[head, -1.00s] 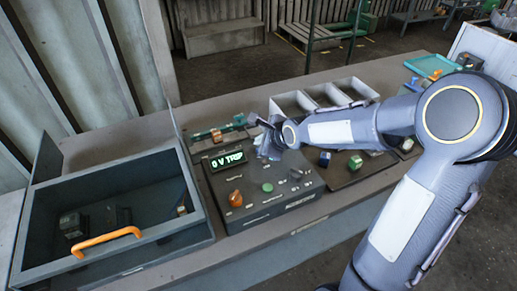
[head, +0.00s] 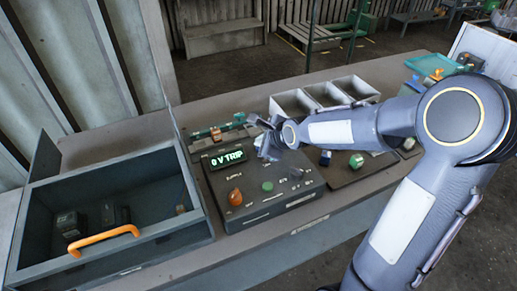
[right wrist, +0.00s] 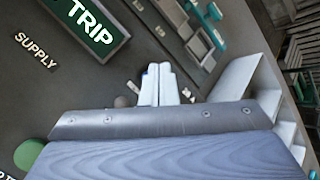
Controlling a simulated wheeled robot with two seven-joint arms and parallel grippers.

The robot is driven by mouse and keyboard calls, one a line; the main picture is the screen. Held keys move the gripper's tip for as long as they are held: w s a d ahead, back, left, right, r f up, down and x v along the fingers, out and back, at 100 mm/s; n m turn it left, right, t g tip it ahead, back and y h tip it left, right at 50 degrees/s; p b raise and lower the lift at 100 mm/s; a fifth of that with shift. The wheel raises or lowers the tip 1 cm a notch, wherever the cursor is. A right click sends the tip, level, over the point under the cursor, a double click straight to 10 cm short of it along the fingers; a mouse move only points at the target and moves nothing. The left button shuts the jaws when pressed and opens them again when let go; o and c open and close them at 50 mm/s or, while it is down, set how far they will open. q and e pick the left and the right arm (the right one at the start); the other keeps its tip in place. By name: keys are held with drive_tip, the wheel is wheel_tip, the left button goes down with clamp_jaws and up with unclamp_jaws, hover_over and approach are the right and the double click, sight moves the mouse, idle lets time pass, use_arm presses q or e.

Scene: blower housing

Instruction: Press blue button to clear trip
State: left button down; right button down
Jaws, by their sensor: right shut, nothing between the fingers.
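The dark control panel (head: 262,208) lies on the bench, with a lit green display (head: 228,158) reading "0 V TRIP". The display also shows in the right wrist view (right wrist: 92,22). An orange knob (head: 235,198) and a green button (head: 267,186) sit below the display. The green button is at the lower left of the right wrist view (right wrist: 30,155). My right gripper (head: 268,146) is over the panel's upper right part; its shut, empty fingers (right wrist: 158,84) show in the wrist view beside a small grey knob (right wrist: 122,101). I cannot see a blue button. My left gripper is not in view.
An open grey bin (head: 206,232) with an orange handle (head: 104,240) stands left of the panel. A compartment tray (head: 292,104) is behind the gripper. A blue block (head: 325,158) and a green block (head: 356,161) lie on the right mat.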

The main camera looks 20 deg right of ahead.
drive_tip(key=shift+f+b, duration=0.4)
drive_tip(key=shift+b, duration=0.1)
idle(0.6)
idle(0.3)
drive_tip(key=shift+r+p, duration=0.55)
drive_tip(key=shift+r, duration=0.3)
wheel_tip(320, 180, up, 5)
drive_tip(key=p, duration=0.4)
